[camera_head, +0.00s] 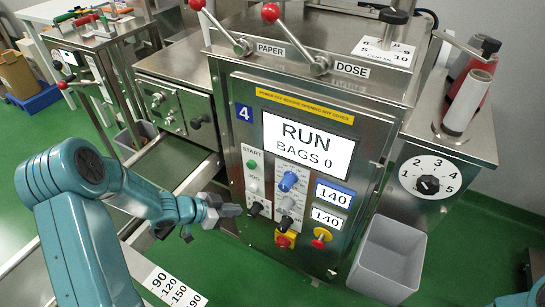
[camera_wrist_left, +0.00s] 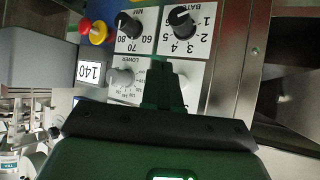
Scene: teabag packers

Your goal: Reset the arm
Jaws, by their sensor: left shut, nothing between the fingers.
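My left arm comes in from the left in the head view, and its gripper (camera_head: 232,211) is shut and empty. It sits in front of the lower left of the machine panel (camera_head: 243,145), near the black knobs below the start button (camera_head: 251,164). In the wrist view the shut fingers (camera_wrist_left: 163,75) point at the panel and cover part of the dials. I cannot tell whether they touch it. A bit of my right arm shows at the lower right corner of the head view, but its gripper is out of view.
The display (camera_head: 308,146) reads RUN, BAGS 0. Red-knobbed levers (camera_head: 270,13) stand on top. A grey bin (camera_head: 388,260) hangs at the lower right, beside a numbered dial (camera_head: 428,184). Green floor is free below.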

